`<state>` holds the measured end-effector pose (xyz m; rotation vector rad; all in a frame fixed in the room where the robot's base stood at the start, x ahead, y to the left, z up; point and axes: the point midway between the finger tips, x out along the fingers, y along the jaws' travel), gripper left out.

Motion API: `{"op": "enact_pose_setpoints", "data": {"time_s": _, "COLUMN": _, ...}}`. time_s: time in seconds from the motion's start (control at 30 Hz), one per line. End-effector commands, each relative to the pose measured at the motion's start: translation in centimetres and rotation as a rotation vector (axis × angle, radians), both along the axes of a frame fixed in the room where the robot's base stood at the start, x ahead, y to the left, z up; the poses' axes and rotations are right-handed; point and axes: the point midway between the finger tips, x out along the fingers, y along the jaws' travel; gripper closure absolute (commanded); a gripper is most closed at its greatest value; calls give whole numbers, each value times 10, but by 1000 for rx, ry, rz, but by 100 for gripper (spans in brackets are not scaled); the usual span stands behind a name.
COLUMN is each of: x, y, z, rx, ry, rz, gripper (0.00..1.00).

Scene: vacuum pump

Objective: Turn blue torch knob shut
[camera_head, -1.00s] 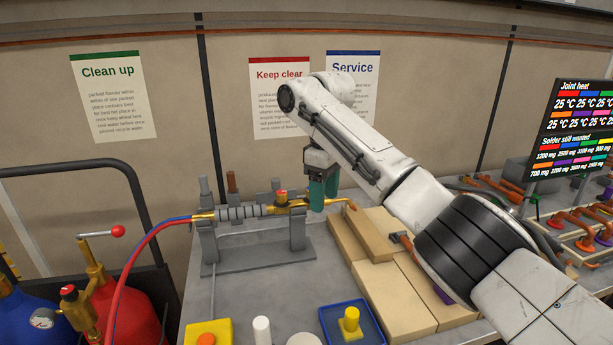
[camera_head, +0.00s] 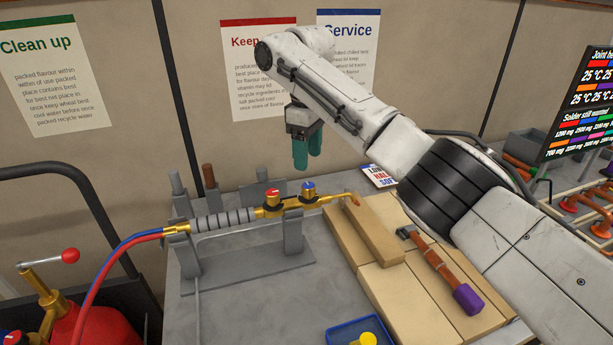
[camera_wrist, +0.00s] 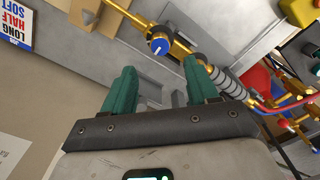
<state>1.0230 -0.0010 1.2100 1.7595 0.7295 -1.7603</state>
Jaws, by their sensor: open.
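The brass torch lies level across its grey stand (camera_head: 255,255), with its bent tip to the right. Its blue knob (camera_head: 308,188) sits on top near the stand's right post, and a red knob (camera_head: 272,195) is just left of it. In the wrist view the blue knob (camera_wrist: 159,46), with a white mark across it, shows beyond and between my fingers. My gripper (camera_head: 307,150) has two green fingers pointing down. It is open and empty, above the blue knob and apart from it. It also shows in the wrist view (camera_wrist: 158,85).
Red and blue hoses (camera_head: 125,250) run from the torch's left end. Tan blocks (camera_head: 370,235) and a purple-ended hammer (camera_head: 445,270) lie to the right. A blue tray (camera_head: 345,333) is in front.

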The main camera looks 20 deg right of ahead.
Motion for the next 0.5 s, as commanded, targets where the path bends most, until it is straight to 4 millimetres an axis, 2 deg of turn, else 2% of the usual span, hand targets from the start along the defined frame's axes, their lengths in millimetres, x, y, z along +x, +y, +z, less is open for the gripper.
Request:
{"op": "enact_pose_setpoints", "data": {"time_s": 0.1, "x": -1, "y": 0, "z": -22, "rx": -1, "ry": 4, "rz": 1, "gripper": 42}}
{"op": "enact_pose_setpoints", "data": {"time_s": 0.3, "x": -1, "y": 0, "z": -54, "rx": -1, "ry": 3, "rz": -1, "gripper": 42}}
{"op": "enact_pose_setpoints", "data": {"time_s": 0.5, "x": 0, "y": 0, "z": -72, "rx": 0, "ry": 0, "rz": 0, "gripper": 42}}
